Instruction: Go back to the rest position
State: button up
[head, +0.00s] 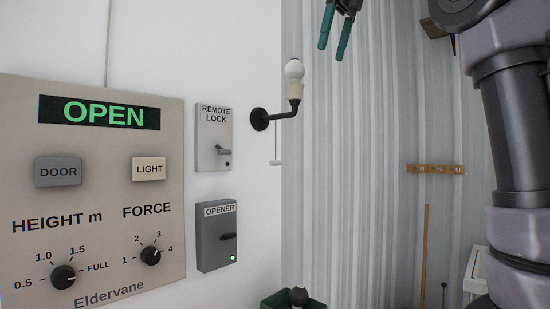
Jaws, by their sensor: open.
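My gripper (335,36) shows at the top of the head view, right of centre, with its two green fingers pointing down. The fingers are apart and nothing shows between them. It hangs in the air, up and to the right of the light bulb (294,70) in its wall holder. My arm's grey and dark links fill the right side of the view. The link between the gripper and those links is out of frame at the top.
A control panel (90,185) reading OPEN is on the left wall. Beside it are a REMOTE LOCK box (213,137) and an OPENER box (216,250) with a green light. A green container (275,300) stands at the bottom. A hook rail (436,169) is on the back wall.

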jog(key=w+d+f+n, duration=0.2)
jog(key=d+f+n, duration=0.7)
jog(key=d+f, duration=0.45)
jog(key=s+a+f+n+t, duration=0.1)
jog(key=s+f+n+t, duration=0.1)
jog(key=s+f+n, duration=0.4)
jog(key=s+a+f+n+t, duration=0.1)
jog(key=s+f+n, duration=0.5)
jog(key=f, duration=1)
jog(key=shift+a+f+n+t+h, duration=0.3)
jog(key=shift+f+t+h, duration=0.1)
jog(key=shift+t, duration=0.4)
jog(key=shift+d, duration=0.1)
